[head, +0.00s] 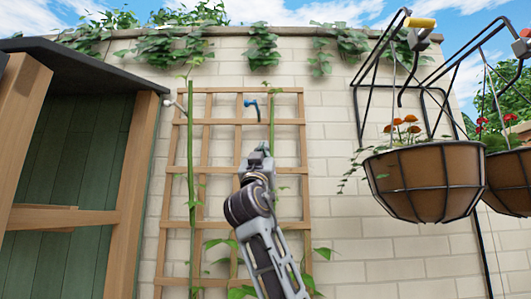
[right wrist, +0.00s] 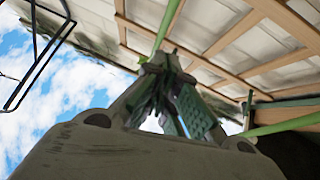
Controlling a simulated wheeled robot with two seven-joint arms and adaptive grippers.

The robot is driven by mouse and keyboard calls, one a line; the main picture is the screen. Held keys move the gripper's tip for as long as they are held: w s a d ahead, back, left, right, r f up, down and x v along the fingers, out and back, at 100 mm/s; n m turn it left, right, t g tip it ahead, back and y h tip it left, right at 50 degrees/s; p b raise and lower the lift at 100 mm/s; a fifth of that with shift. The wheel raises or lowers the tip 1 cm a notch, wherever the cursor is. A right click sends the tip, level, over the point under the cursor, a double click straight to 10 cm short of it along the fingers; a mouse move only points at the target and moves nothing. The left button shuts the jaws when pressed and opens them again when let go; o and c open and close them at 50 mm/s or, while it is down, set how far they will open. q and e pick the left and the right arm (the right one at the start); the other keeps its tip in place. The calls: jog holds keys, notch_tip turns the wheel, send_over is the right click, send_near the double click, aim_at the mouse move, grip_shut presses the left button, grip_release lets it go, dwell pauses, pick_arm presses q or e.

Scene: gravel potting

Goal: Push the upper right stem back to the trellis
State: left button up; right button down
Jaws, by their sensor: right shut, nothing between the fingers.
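The wooden trellis (head: 235,90) stands against the pale brick wall. The upper right stem (head: 272,120) is thin and green and rises in front of the trellis's right part. My right gripper (head: 264,149) is shut and empty, raised in front of the trellis, with its tips at this stem. In the right wrist view the stem (right wrist: 169,18) runs up from just beyond the shut fingertips (right wrist: 163,62); I cannot tell whether they touch. The gripper hides the stem's lower part in the head view. A blue clip (head: 251,103) sits left of the stem's top. My left gripper is not in view.
Another green stem (head: 190,150) climbs the trellis's left side, near a white clip (head: 172,103). A green-doored wooden shed (head: 135,180) stands at left. Hanging baskets (head: 425,185) on black metal frames are at right. Bare wall lies between trellis and baskets.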

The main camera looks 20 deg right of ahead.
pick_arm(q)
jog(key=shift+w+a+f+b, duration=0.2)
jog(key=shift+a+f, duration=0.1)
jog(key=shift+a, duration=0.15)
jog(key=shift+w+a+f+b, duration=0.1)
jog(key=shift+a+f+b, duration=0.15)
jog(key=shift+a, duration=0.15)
pick_arm(e)
jog(key=shift+v, duration=1.5)
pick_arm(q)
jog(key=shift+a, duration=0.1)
pick_arm(e)
jog(key=shift+f, duration=0.1)
